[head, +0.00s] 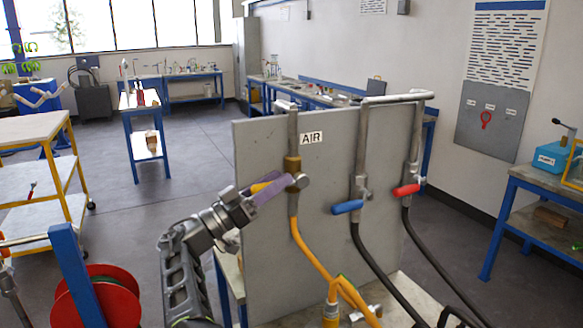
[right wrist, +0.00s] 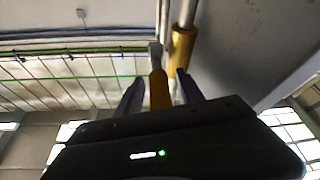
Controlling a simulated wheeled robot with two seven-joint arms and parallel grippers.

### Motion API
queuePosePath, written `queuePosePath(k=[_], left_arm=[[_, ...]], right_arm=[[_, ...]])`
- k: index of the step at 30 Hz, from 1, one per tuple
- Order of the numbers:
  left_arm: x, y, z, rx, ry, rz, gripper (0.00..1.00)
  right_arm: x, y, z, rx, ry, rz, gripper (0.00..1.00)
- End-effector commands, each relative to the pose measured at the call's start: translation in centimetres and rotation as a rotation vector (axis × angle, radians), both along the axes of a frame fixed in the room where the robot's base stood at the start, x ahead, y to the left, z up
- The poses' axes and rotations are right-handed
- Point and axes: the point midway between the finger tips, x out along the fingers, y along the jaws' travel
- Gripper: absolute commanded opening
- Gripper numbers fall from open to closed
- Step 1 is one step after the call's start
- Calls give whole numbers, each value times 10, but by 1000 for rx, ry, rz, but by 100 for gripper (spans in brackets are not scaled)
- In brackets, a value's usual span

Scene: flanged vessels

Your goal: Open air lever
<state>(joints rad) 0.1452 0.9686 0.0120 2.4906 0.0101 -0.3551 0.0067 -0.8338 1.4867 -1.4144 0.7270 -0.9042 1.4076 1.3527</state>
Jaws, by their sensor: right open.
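The air lever (head: 261,187) is a yellow handle on the brass valve (head: 292,165) of the pipe beside the AIR label (head: 312,138), on a grey panel. My right gripper (head: 272,188) comes from the lower left and is open, with its fingers around the lever. In the right wrist view the yellow lever (right wrist: 159,90) stands between the two dark fingers (right wrist: 160,92), with the brass valve body (right wrist: 182,47) behind. Contact with the lever cannot be told.
A blue lever (head: 348,207) and a red lever (head: 406,190) sit on pipes to the right on the same panel (head: 262,260). A yellow hose (head: 312,256) and black hoses hang below the valves. A red reel (head: 108,300) stands at the lower left.

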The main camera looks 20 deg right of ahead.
Motion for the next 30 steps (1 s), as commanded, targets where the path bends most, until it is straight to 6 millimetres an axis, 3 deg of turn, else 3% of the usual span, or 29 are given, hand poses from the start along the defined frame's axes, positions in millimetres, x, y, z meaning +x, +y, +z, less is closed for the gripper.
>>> queuePosePath(k=[11,27,30], left_arm=[[-1,1,3,2,3,1,40],[-1,0,3,2,2,1,40],[-1,0,3,2,2,1,40]], right_arm=[[0,1,1,0,0,1,45],[0,1,1,0,0,1,1],[0,1,1,0,0,1,0]])
